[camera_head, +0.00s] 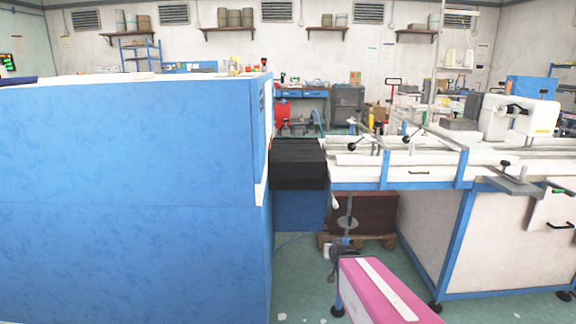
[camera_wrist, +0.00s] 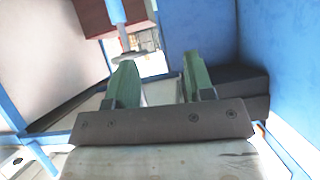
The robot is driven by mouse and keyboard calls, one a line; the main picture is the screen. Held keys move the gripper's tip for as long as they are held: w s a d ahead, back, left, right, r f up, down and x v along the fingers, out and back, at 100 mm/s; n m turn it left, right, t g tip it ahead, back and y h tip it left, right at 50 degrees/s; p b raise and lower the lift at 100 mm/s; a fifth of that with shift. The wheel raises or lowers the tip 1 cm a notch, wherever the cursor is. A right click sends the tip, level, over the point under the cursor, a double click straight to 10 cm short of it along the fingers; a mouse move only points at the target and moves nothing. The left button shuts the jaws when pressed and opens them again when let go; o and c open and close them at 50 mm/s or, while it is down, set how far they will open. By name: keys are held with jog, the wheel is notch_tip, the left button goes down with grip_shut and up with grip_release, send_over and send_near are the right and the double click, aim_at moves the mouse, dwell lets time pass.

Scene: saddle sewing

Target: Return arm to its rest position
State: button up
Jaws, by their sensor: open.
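My gripper (camera_wrist: 158,85) shows in the wrist view with its two green fingers apart and nothing between them. It points toward a gap between a white panel (camera_wrist: 45,55) on the left and a blue cabinet wall (camera_wrist: 290,60) on the right. My gripper cannot be made out clearly in the head view.
A large blue cabinet (camera_head: 130,190) fills the left. A white and blue sewing workbench (camera_head: 400,172) with a white machine (camera_head: 515,118) stands at right. A black box (camera_head: 297,163) sits between them. Green floor (camera_head: 300,290) shows in the gap, with a wooden pallet (camera_head: 372,240) behind.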

jog(key=s+d+f+g, duration=0.1)
jog(key=s+f+g, duration=0.3)
jog(key=s+g, duration=0.7)
jog(key=shift+s+f+n+g, duration=0.2)
jog(key=shift+s+n+g, duration=0.15)
jog(key=shift+s, duration=0.55)
